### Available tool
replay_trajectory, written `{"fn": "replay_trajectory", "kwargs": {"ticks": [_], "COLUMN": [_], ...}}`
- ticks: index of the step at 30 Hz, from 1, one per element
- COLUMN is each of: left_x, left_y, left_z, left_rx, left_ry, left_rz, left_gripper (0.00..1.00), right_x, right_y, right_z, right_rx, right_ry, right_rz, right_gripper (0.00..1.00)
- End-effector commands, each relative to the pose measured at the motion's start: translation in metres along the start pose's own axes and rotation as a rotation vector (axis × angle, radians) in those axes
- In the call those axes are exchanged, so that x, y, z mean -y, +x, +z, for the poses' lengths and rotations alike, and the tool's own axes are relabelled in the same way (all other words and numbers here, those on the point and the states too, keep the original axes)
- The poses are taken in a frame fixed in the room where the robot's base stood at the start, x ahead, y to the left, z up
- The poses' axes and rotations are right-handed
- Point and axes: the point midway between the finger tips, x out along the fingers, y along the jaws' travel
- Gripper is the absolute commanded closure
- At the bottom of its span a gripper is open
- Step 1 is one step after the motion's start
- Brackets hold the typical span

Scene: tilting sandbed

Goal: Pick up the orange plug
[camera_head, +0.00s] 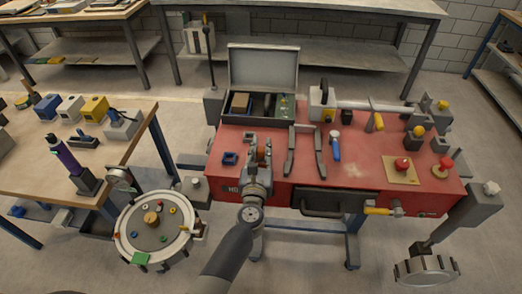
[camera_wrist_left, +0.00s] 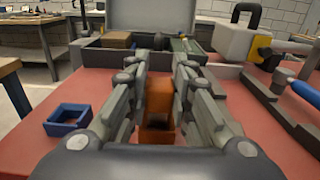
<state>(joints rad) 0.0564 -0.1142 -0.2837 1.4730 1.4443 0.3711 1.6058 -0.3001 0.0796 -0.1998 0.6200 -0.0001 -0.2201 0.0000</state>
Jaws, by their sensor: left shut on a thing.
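The orange plug (camera_wrist_left: 157,98) is between the two fingers of my left gripper (camera_wrist_left: 158,75) in the left wrist view. The fingers press on its sides, and its lower part sits low over the red tabletop. In the head view, my left gripper (camera_head: 259,160) is over the left part of the red table, with the orange plug (camera_head: 263,153) showing at its fingers. I cannot tell whether the plug touches the table. My right gripper does not show in either view.
A small blue square holder (camera_wrist_left: 68,119) stands just left of the gripper. An open grey case (camera_head: 263,70) is behind it. Dark bars (camera_head: 291,150) lie to the right, then a blue-handled tool (camera_head: 335,150). A round sand tray (camera_head: 128,222) stands lower left.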

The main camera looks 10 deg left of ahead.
Motion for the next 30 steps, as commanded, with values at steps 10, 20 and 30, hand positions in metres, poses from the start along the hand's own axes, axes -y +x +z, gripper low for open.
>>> {"fn": "replay_trajectory", "kwargs": {"ticks": [10, 20, 30], "left_x": [0.003, 0.011, 0.015], "left_y": [-0.036, -0.119, -0.158], "left_z": [0.024, 0.030, 0.037], "left_rx": [-0.005, -0.003, -0.001], "left_ry": [-0.002, -0.001, 0.000], "left_rz": [0.000, -0.001, -0.001], "left_gripper": [1.00, 1.00, 1.00], "right_x": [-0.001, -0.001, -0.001], "right_y": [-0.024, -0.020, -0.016], "right_z": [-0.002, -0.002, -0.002], "right_rx": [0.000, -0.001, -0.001], "right_ry": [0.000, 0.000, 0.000], "right_rz": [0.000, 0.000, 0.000], "right_gripper": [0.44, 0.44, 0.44]}}
